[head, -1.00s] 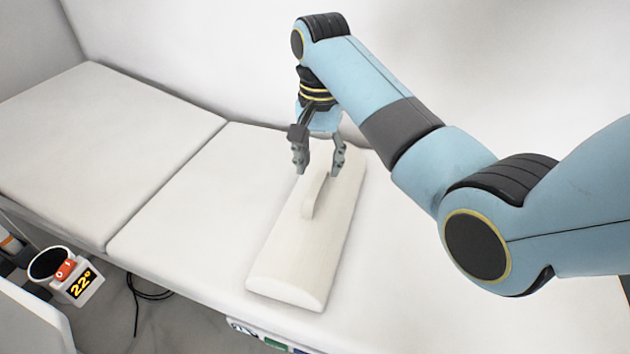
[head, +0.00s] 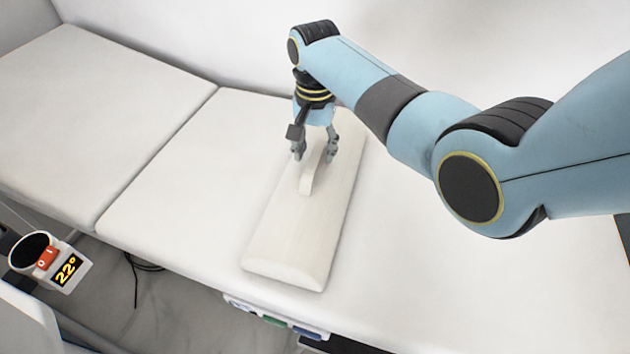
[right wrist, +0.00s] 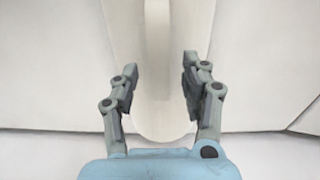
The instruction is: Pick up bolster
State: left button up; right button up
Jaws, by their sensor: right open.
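The bolster (head: 303,225) is a long cream half-round block with a raised strap handle (head: 308,181) along its top. It lies flat on the white padded couch (head: 165,225). My right gripper (head: 314,158) is open over the far part of the bolster, its fingers on either side of the handle's far end. In the right wrist view the open fingers (right wrist: 160,78) flank the bolster (right wrist: 177,100), with the handle (right wrist: 158,45) running up between them. Nothing is between the fingertips. I cannot tell how far above the bolster's top they are. My left gripper is not in view.
A device with a 22° display (head: 67,270) stands at the lower left, beside the couch. A black cable (head: 137,275) hangs below the couch's front edge. A white wall is close behind the couch. The couch is clear left of the bolster.

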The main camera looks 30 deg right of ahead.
jog(key=shift+f, duration=0.8)
grip_shut()
jog(key=shift+r, duration=0.1)
